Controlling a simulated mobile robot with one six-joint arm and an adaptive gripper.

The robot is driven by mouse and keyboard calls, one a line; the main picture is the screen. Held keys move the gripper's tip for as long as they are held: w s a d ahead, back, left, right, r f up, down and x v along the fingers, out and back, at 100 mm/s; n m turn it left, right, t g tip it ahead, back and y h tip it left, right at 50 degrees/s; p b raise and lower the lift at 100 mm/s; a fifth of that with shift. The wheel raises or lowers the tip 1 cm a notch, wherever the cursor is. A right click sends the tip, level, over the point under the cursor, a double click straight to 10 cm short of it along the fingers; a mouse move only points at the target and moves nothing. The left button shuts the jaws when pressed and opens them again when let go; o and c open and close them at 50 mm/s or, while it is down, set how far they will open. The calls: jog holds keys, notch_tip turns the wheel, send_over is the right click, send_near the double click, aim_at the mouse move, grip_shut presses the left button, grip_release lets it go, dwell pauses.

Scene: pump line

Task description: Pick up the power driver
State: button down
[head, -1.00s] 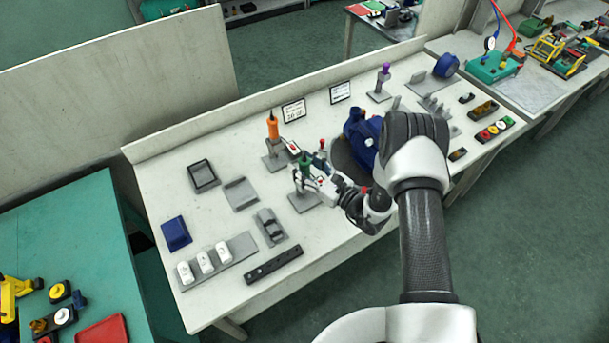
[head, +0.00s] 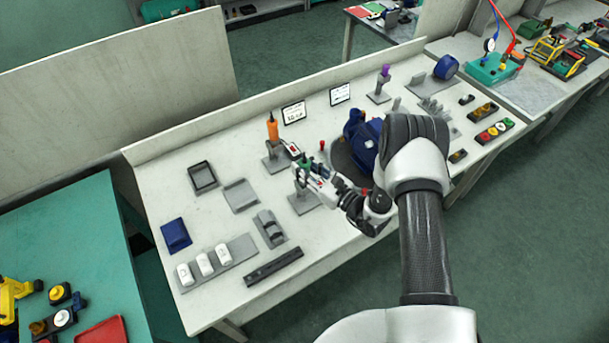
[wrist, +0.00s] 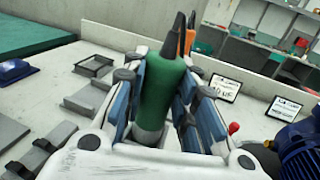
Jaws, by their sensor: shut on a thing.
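A green-handled driver (wrist: 163,88) stands upright between my gripper's fingers (wrist: 170,95) in the wrist view. My gripper (head: 308,170) is shut on its handle, with pads on both sides. In the head view only a bit of the green handle (head: 304,160) shows; the fingers hide most of it. A grey stand base (head: 304,204) lies directly below it. Whether the driver still rests in the stand cannot be told. An orange-handled driver (head: 272,129) stands in its own stand just behind, and also shows in the wrist view (wrist: 190,38).
A blue pump (head: 362,135) sits to the right of my gripper, close to my arm. A purple-handled tool (head: 385,71) stands farther back. Grey fixtures (head: 241,195) and white parts (head: 205,263) lie to the left. Two sign cards (head: 293,112) stand along the back.

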jog(key=shift+r, duration=0.2)
notch_tip(320, 180, up, 25)
jog(key=p, duration=0.6)
dwell(0.4)
jog(key=shift+w+d+f, duration=0.1)
jog(key=shift+f, duration=0.05)
